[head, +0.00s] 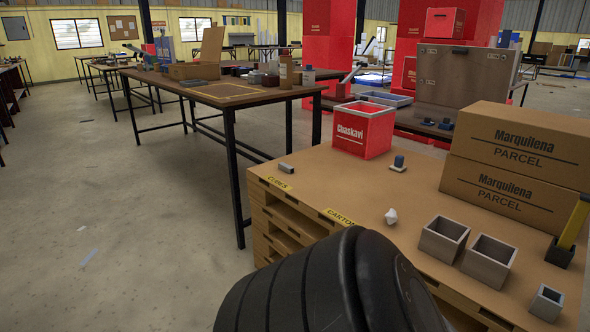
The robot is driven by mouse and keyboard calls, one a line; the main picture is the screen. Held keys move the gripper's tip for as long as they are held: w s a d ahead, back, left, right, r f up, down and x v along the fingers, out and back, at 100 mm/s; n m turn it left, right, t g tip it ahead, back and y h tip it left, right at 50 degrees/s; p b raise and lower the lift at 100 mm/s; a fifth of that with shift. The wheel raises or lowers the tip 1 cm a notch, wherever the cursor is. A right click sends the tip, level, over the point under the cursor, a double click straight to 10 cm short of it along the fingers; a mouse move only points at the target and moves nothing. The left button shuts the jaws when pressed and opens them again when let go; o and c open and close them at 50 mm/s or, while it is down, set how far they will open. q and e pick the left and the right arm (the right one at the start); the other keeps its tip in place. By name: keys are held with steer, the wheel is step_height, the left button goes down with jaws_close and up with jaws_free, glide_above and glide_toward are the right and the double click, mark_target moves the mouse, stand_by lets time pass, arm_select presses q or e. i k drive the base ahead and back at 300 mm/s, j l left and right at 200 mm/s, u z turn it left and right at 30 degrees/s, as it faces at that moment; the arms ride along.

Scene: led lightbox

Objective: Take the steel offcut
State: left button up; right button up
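A small grey metal-looking block (286,168), which looks like the steel offcut, lies near the far left corner of the brown cabinet top (345,195). It is left of a red open box marked Chaskavi (363,145) and apart from it. Nothing touches the block. Neither of my grippers is in view. A black rounded link of my own arm fills the bottom middle and hides part of the cabinet's front edge.
On the same top are a blue-knobbed item (398,164), a white crumpled lump (391,216), grey open bins (443,239), stacked Marquilena parcels (515,165) and a yellow-handled tool (573,224). A cluttered workbench (205,92) stands behind left. The floor at left is mostly clear.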

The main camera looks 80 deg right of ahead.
mark_target(283, 166)
steer(key=z, duration=2.6)
